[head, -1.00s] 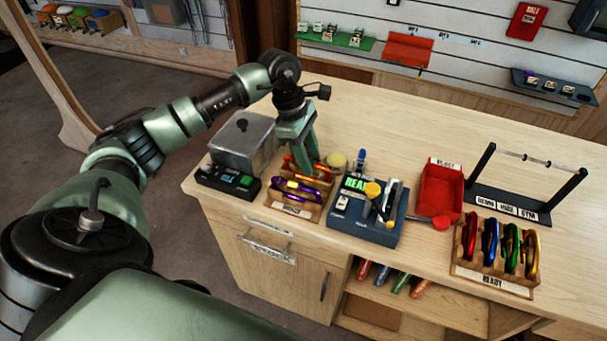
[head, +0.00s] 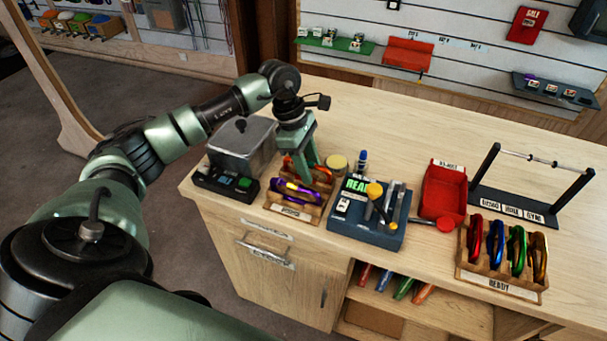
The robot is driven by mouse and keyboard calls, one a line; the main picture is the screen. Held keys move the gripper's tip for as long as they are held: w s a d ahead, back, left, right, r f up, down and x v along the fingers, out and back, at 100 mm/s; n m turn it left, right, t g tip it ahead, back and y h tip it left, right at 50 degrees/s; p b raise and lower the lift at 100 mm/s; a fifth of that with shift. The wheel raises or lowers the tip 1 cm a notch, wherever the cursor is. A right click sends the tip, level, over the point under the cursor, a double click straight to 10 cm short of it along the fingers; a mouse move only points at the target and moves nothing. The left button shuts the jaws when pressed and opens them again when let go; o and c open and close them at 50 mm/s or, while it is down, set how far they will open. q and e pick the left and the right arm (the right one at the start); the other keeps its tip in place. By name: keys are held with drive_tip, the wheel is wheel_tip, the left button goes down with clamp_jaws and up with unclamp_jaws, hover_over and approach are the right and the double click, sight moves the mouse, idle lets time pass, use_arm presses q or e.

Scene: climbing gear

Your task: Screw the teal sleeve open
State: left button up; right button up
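My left gripper (head: 304,172) points down over the back of a small wooden tray (head: 310,215) near the counter's left end. An orange carabiner (head: 291,166) lies at the gripper's fingers, partly hidden by them. A purple carabiner (head: 295,191) with a yellowish part lies in front of it in the same tray. I cannot make out a teal sleeve on either one. The fingers overlap the orange carabiner in this view, so I cannot tell whether they grip it. My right gripper is not in view.
A grey metal box (head: 242,145) and a black button panel (head: 225,184) stand left of the tray. A dark blue tool station (head: 368,230) and a red bin (head: 443,190) stand to the right. Another wooden rack (head: 470,268) holds several coloured carabiners.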

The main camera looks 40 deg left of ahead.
use_arm(q)
drive_tip(key=shift+w+a+b, duration=0.15)
drive_tip(key=shift+w+b, duration=0.15)
drive_tip(key=shift+w, duration=0.3)
drive_tip(key=shift+w+a+b, duration=0.15)
drive_tip(key=shift+w+b, duration=0.1)
drive_tip(key=shift+w, duration=0.35)
drive_tip(key=shift+r, duration=0.2)
drive_tip(key=shift+r+p, duration=0.8)
drive_tip(key=shift+r, duration=0.5)
drive_tip(key=shift+s+d, duration=0.15)
drive_tip(key=shift+s, duration=0.45)
drive_tip(key=shift+s+d, duration=0.15)
drive_tip(key=shift+s, duration=0.45)
drive_tip(key=shift+w+f, duration=0.1)
drive_tip(key=shift+f, duration=0.05)
drive_tip(key=shift+w+a+f+b, duration=0.1)
drive_tip(key=shift+w+f+b, duration=0.1)
drive_tip(key=shift+f+b, duration=0.5)
drive_tip(key=shift+w+a+f+b, duration=0.1)
drive_tip(key=shift+w+f+b, duration=0.05)
drive_tip(key=shift+f+b, duration=0.5)
